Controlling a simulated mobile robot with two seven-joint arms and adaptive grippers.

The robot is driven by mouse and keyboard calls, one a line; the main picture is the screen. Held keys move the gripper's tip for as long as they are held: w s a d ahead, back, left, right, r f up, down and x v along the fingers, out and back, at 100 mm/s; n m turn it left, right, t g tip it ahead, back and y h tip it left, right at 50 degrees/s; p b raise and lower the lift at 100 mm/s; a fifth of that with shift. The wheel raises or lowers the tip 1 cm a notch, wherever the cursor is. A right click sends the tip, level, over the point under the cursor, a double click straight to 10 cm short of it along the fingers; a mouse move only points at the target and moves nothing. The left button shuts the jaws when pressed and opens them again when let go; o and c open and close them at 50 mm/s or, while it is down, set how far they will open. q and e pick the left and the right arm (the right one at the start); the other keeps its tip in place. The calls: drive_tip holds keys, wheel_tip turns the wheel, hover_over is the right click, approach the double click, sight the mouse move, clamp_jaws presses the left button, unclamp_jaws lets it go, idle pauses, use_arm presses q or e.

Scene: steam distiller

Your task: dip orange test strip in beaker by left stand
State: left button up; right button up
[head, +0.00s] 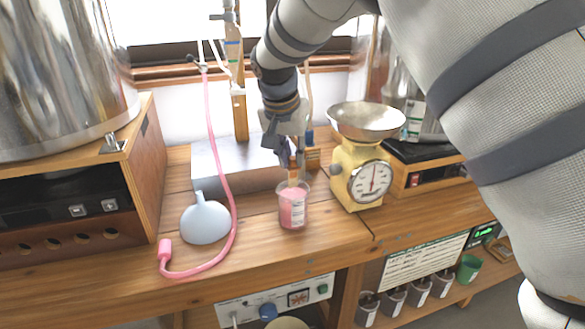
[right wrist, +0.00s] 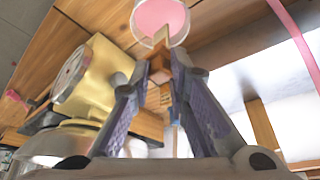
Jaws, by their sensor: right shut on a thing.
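My right gripper (head: 293,150) points down over a clear beaker (head: 292,210) of pink liquid and is shut on the orange test strip (head: 293,174). The strip hangs down, its lower end at the beaker mouth. In the right wrist view the fingertips (right wrist: 160,72) pinch the strip (right wrist: 161,44), whose far end overlaps the pink beaker (right wrist: 160,16). I cannot tell whether the tip touches the liquid. The beaker stands upright before the grey base (head: 222,168) of the left stand, which has a wooden post (head: 237,90). My left gripper is not in view.
A pale blue funnel (head: 204,220) and a pink hose (head: 222,170) lie left of the beaker. A yellow scale (head: 357,172) stands close on the right. A small amber bottle (head: 312,157) is behind the gripper. Bench in front of the beaker is clear.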

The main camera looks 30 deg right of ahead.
sight(292, 166)
drive_tip(key=shift+f, duration=1.2)
drive_tip(key=shift+f, duration=0.35)
drive_tip(key=shift+f, duration=0.75)
idle(0.9)
drive_tip(key=shift+r, duration=3.05)
drive_tip(key=shift+r, duration=2.45)
